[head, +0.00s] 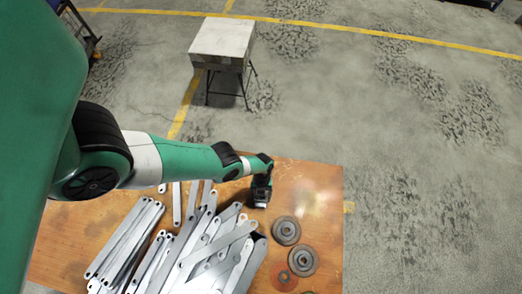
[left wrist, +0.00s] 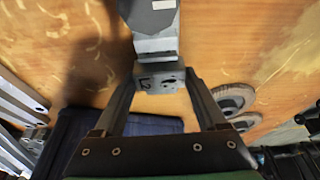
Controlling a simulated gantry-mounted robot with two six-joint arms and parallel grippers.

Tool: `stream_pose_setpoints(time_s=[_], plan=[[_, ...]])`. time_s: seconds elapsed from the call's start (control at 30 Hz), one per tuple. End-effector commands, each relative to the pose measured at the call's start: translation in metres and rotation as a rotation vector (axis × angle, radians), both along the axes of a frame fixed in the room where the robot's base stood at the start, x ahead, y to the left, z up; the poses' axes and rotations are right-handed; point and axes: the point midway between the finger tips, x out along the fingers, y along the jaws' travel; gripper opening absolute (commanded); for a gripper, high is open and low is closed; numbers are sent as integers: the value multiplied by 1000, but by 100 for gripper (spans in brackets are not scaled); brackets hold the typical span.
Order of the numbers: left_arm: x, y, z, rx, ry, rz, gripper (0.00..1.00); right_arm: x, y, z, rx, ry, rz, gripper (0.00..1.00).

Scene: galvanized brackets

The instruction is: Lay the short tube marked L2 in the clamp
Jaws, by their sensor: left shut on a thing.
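My left gripper (head: 261,194) is low over the wooden table, right of the metal strips. In the left wrist view, its two fingers (left wrist: 163,80) are closed on a small grey metal piece (left wrist: 160,82) with a dark mark and small holes. I cannot read the mark surely as L2, so I cannot confirm it is the short tube. A stepped grey block (left wrist: 155,45) stands directly beyond it; I cannot tell whether it is the clamp or touches the held piece. My right gripper is out of view.
Many flat galvanized strips (head: 127,238) lie piled on the table (head: 310,190). Grey discs (head: 286,231) lie right of the pile, and also show in the left wrist view (left wrist: 232,98). A dark blue mat (left wrist: 75,135) lies beneath the gripper. A stand (head: 222,38) is on the floor beyond.

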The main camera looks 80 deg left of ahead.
Motion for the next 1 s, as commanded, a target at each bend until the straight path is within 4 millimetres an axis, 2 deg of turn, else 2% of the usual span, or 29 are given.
stream_pose_setpoints(time_s=[0.03,0.07,0.2,0.43,0.53,0.8,1.0], plan=[[0,0,0,0,0,0,17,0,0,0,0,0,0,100],[0,0,0,0,0,0,78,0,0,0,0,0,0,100],[0,0,0,0,0,0,100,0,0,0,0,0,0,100],[0,0,1,0,0,0,100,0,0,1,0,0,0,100],[1,3,12,0,-1,1,100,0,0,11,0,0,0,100],[5,19,74,1,-1,2,100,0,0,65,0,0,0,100],[8,30,107,0,0,1,100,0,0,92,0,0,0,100]])
